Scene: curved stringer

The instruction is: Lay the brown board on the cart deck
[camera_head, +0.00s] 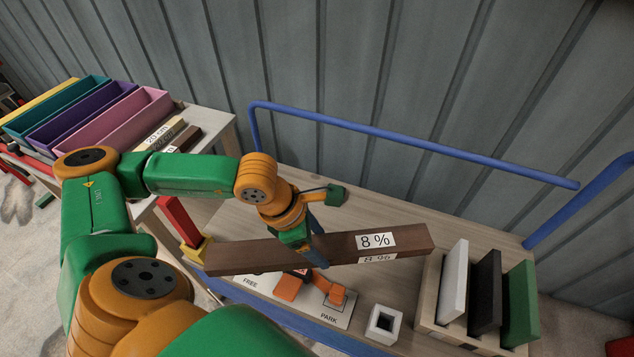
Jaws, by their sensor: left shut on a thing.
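The brown board (250,258) is a long dark bar with "8 %" labels near its right end. My left gripper (314,250) comes down on the board near its middle and is shut on it. The board lies roughly crosswise in the picture, its right end slightly higher. It is over the pale wooden cart deck (385,215); I cannot tell how large the gap beneath it is. The board hides part of the deck and the upper part of the FREE/PARK plate. My right gripper is not in view.
A blue rail (400,136) runs along the deck's back. A rack (430,312) holds white, dark and green slabs at right. A white square holder (384,324) and orange pedals (334,293) are in front. Coloured bins (110,122) stand on a left table. The deck behind the board looks clear.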

